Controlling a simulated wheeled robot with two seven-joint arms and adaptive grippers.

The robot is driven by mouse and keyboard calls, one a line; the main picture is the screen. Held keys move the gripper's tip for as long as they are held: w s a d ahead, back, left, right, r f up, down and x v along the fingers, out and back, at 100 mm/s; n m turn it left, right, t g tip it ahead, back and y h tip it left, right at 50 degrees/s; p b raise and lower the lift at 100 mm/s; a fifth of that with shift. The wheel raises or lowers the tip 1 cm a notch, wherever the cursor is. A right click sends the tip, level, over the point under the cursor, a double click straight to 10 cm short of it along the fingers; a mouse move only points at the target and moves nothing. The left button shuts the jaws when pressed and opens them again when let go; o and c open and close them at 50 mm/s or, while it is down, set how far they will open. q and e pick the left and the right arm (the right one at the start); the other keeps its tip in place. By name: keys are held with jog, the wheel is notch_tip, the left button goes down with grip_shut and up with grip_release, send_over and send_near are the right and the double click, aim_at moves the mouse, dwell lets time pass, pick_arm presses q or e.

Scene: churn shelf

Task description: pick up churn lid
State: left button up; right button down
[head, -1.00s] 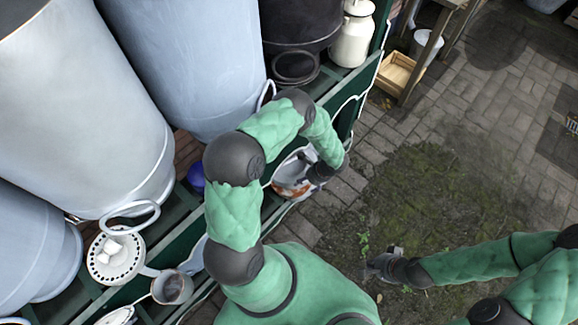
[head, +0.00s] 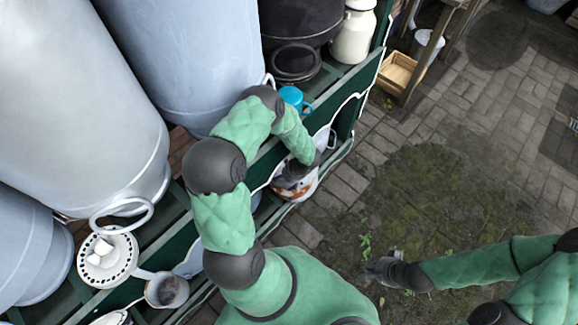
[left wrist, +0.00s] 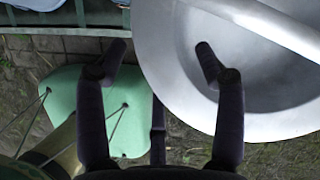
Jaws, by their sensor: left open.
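In the left wrist view a large round grey metal piece (left wrist: 265,115), hollow like a dish with a wide bar across it, fills the right side. It may be the churn lid; I cannot tell for sure. My left gripper (left wrist: 160,52) is open. Its left finger is outside the rim and its right finger is over the hollow; contact cannot be told. In the head view my left gripper (head: 290,177) is low at the shelf's front, by a white and orange piece (head: 303,186), and partly hides it. My right gripper (head: 377,268) hangs over the paving, away from the shelf.
Large grey churns (head: 85,95) stand on the green shelf (head: 345,105). A white perforated lid-like piece (head: 92,273), a grey cup (head: 167,290), a blue mug (head: 292,96) and a cream can (head: 353,35) also stand there. A wooden crate (head: 397,72) is beyond.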

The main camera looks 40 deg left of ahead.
pick_arm(q)
grip_shut()
jog(key=shift+w, duration=0.1)
jog(key=shift+r, duration=0.1)
pick_arm(e)
jog(key=shift+r, duration=0.1)
